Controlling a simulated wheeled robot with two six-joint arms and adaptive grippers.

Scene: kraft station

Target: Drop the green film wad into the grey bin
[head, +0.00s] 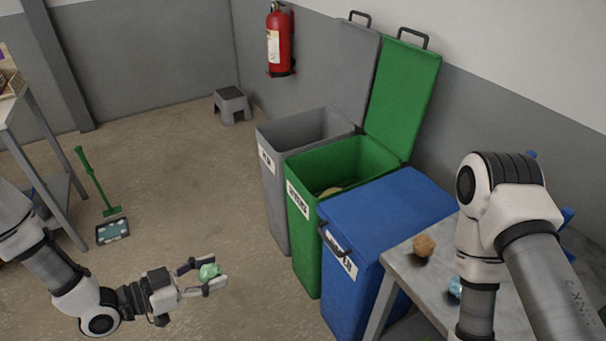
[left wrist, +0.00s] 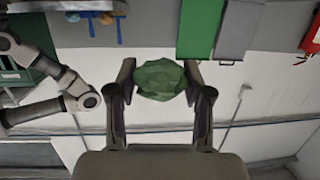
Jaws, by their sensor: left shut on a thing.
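The green film wad (head: 209,271) is a small crumpled ball held between the fingers of my left gripper (head: 205,275), which is shut on it. The wad also shows in the left wrist view (left wrist: 160,80) between both fingertips. The gripper is in the air over the floor, left of the bins and apart from them. The grey bin (head: 272,190) stands at the back of the row with its lid (head: 353,75) open against the wall. My right arm is at the right over the table; its gripper is not in view.
The green bin (head: 303,240) stands open with something pale inside. The blue bin (head: 385,220) has its lid shut. A table (head: 405,270) holds a brown wad (head: 424,245) and a blue wad (head: 455,287). A grey step stool (head: 231,105) stands behind.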

